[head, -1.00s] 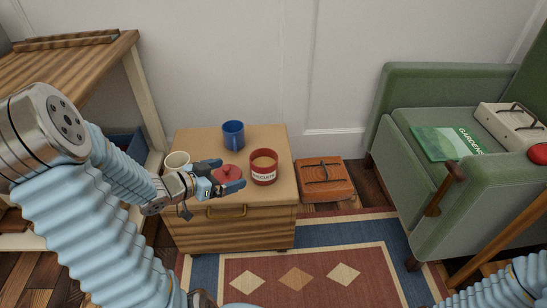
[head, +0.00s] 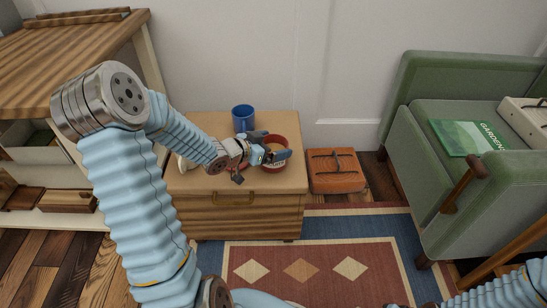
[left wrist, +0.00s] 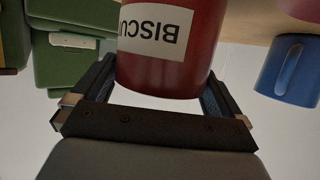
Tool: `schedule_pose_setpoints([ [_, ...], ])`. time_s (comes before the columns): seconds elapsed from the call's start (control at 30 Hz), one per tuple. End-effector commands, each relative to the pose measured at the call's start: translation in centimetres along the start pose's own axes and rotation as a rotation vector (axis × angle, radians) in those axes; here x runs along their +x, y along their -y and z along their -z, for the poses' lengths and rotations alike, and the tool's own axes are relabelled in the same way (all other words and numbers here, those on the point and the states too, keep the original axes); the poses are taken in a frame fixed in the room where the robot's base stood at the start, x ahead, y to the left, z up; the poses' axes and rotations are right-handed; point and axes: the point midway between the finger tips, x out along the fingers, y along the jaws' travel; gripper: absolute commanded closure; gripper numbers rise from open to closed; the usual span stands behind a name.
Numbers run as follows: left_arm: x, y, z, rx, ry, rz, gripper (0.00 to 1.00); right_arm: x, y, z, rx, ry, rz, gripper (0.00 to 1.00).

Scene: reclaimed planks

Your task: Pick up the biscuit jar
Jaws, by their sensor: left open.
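The biscuit jar (head: 273,168) is red with a white label and stands on the small wooden cabinet (head: 225,188). In the left wrist view the jar (left wrist: 195,55) appears upside down, its label partly readable, between my fingers. My left gripper (head: 273,147) is open, with one finger on each side of the jar. In the head view the near finger hides part of the jar. Whether the fingers touch it I cannot tell. My right gripper is out of view.
A blue mug (head: 243,117) stands close behind the jar. A small red object (head: 240,167) and a pale cup (head: 182,162) are partly hidden by my left arm. An orange case (head: 336,171) lies right of the cabinet. A green armchair (head: 440,95) is further right.

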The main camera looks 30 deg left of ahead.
Motion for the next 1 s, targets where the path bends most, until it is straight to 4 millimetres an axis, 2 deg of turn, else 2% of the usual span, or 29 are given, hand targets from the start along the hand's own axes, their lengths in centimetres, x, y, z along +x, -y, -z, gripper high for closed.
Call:
schedule_pose_setpoints([
  [0.1,0.71,-0.03,0.00,-0.001,0.000,0.000,0.00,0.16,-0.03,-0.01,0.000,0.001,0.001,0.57],
  [0.27,0.69,-0.01,0.04,-0.001,0.000,0.000,0.00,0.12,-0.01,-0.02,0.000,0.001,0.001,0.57],
  [0.37,0.68,-0.01,0.03,-0.001,0.000,0.000,0.12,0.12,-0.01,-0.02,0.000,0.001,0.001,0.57],
  [0.67,0.66,0.00,0.02,0.000,0.000,0.000,0.58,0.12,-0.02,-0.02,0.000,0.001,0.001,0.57],
  [1.0,0.45,0.01,0.66,0.002,-0.004,0.001,0.58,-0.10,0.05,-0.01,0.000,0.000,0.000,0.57],
])
